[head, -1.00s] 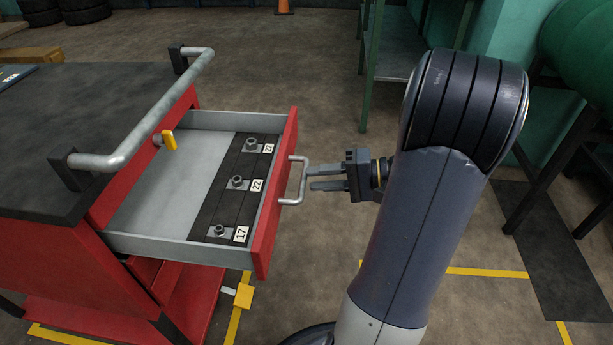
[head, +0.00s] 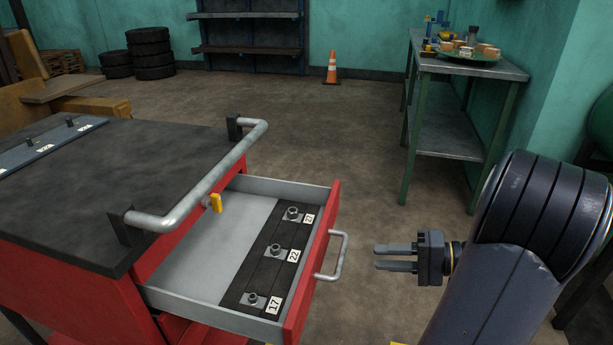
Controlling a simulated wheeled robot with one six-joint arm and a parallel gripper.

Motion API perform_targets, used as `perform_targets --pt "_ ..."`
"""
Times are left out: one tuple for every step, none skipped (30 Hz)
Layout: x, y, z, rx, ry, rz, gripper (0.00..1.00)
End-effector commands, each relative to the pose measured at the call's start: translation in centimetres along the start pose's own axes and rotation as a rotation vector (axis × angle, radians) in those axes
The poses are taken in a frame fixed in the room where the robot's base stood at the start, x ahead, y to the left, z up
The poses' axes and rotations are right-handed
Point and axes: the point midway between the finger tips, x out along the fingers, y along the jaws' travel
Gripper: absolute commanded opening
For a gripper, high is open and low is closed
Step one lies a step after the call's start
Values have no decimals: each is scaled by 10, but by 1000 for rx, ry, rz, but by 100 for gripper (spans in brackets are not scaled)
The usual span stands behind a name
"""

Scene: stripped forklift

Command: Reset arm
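My gripper (head: 394,257) is right of the open drawer, its two parallel fingers pointing left toward the drawer handle (head: 337,256). It is apart from the handle and holds nothing. A narrow gap shows between the fingers. The red-fronted drawer (head: 206,279) is pulled out of the red cart (head: 75,295). In it, a black strip holds three sockets, labelled 21 or similar (head: 292,214), 22 (head: 276,251) and 17 (head: 252,299). My arm rises on the right of the view.
The cart's grey rail (head: 205,184) and a yellow tag (head: 215,203) stand beside the drawer. A green metal table (head: 470,65) with a tray of items is at the back right. A cone (head: 332,71) and tires (head: 151,55) stand far back. The middle floor is clear.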

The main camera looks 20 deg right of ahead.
Motion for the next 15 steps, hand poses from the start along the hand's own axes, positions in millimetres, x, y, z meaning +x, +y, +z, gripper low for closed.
perform_targets --pt "8 1 1 -1 -4 0 29" --pt "13 1 1 0 -6 0 29" --pt "20 1 1 0 -5 0 29" --pt "26 1 1 -1 -6 0 29" --pt "31 1 1 -1 -6 0 29" --pt "39 1 1 -1 -6 0 29" --pt "45 2 1 0 -6 0 29" --pt "50 2 1 0 -7 0 29" --pt "57 1 1 -1 -5 0 29" --pt "62 1 1 -1 -6 0 29" --pt "67 1 1 0 -6 0 29" --pt "74 1 1 -1 -5 0 29" --pt "78 1 1 -1 -5 0 29" --pt "82 1 1 -1 -5 0 29" --pt "87 1 1 -1 -4 0 29"
